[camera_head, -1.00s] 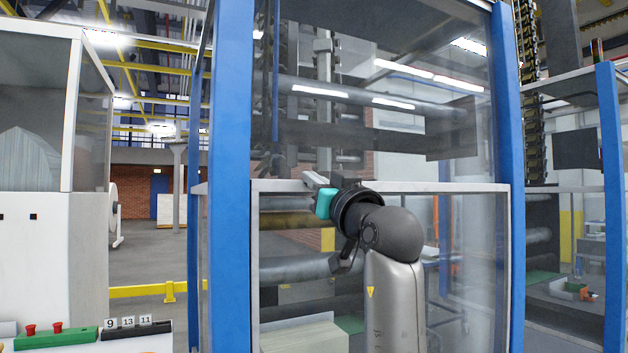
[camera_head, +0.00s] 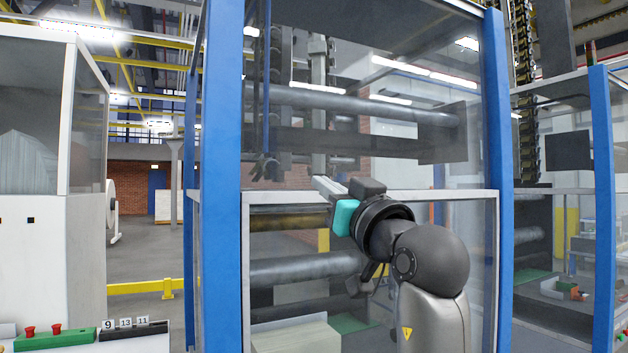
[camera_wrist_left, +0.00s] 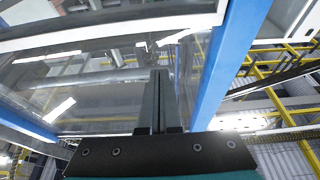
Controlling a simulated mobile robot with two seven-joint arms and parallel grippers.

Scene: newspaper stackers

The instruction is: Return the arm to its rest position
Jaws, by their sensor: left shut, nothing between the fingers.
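My left arm reaches up at the right of centre in the head view, its grey forearm and elbow nearest me. My left gripper (camera_head: 322,184), on a teal and black wrist, points away from me in front of the glass-sided machine. Its grey fingers are together with nothing between them. In the left wrist view the two dark fingers (camera_wrist_left: 159,76) also lie side by side, shut and empty. My right gripper is in neither view.
A blue-framed machine enclosure with a blue post (camera_head: 221,180) and clear panels stands right ahead, with rollers (camera_head: 305,268) behind them. A control panel with red buttons (camera_head: 57,328) and a white cabinet (camera_head: 35,235) are at left. Open floor and a yellow rail (camera_head: 140,286) lie beyond.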

